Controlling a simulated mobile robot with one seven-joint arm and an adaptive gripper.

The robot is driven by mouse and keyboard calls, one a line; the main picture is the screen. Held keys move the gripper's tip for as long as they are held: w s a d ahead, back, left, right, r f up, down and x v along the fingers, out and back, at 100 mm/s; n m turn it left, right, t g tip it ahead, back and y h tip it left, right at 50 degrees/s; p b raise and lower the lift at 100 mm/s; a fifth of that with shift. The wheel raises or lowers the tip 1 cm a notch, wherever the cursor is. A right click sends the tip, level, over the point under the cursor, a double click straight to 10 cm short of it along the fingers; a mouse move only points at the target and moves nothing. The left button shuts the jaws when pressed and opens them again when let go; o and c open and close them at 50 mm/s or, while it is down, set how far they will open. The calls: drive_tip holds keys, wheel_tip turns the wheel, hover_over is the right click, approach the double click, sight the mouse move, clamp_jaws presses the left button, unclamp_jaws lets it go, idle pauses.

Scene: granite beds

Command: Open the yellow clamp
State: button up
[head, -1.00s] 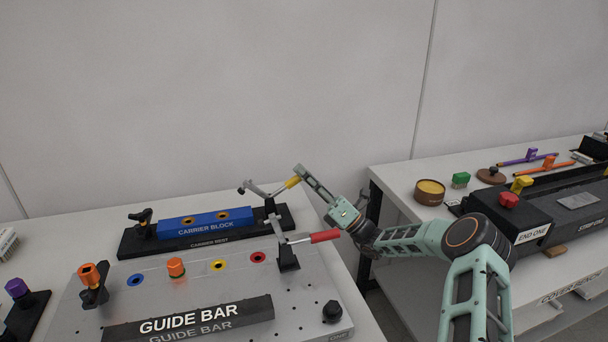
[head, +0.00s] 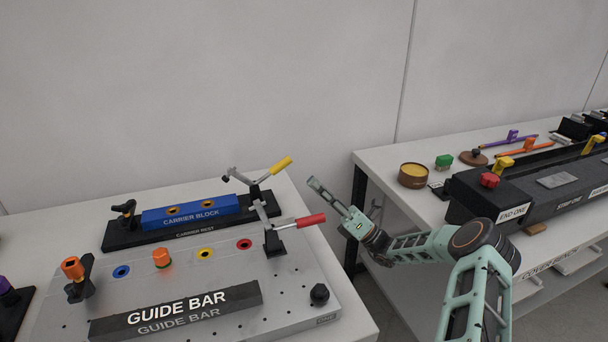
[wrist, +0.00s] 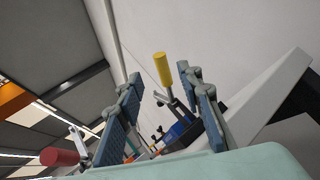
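The yellow clamp's handle (head: 281,163) points up and to the right, at the right end of the carrier rest. Its metal arm reaches left above the rest, its tip in the air over the blue block. My gripper (head: 312,182) is right of the yellow handle, apart from it, pointing up and left. In the wrist view the two fingers (wrist: 160,78) are spread, with the yellow handle (wrist: 162,68) upright beyond the gap between them. Nothing is held. Whether the clamp's pad touches anything is too small to tell.
A red-handled clamp (head: 300,221) stands just in front, below my gripper. The blue carrier block (head: 195,215) sits on the black carrier rest (head: 120,238). The guide bar (head: 180,308) lies in front. A second table (head: 375,163) is at the right; a gap separates the tables.

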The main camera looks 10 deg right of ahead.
drive_tip(key=shift+s+d+f, duration=0.3)
drive_tip(key=shift+d+f, duration=0.1)
drive_tip(key=shift+d, duration=0.05)
